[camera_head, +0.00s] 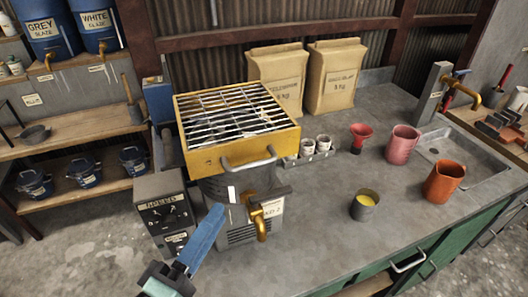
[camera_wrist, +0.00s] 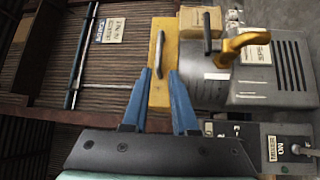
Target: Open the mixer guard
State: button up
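The mixer guard (camera_head: 187,146) is a yellow frame with a metal grid top, lying flat and closed over the grey mixer (camera_head: 238,232). Its grey bar handle (camera_head: 248,163) is on the front face. In the wrist view, the yellow guard (camera_wrist: 165,92) and its handle (camera_wrist: 158,50) are ahead of my gripper (camera_wrist: 159,72). The two blue fingers are apart, with the handle lined up between their tips and nothing held. In the head view, my gripper (camera_head: 219,208) is in front of the mixer, below and left of the handle, apparently apart from it.
A control box (camera_head: 165,214) stands close left of the mixer. A yellow spout (camera_head: 262,224) sticks out at its front. White jars (camera_head: 308,147), a red funnel (camera_head: 360,137), cups (camera_head: 364,206) and paper bags (camera_head: 333,77) stand on the bench, with clear bench between.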

aim_at(250, 165)
jog(key=p+x, duration=0.2)
jog(key=x, duration=0.3)
jog(key=p+x, duration=0.1)
jog(key=x, duration=0.5)
jog(key=shift+w+d+r+p, duration=0.15)
jog(key=shift+r+p, duration=0.1)
jog(key=shift+p, duration=0.15)
jog(key=shift+w+d, duration=0.3)
jog(key=shift+w, duration=0.25)
grip_shut()
dwell(0.3)
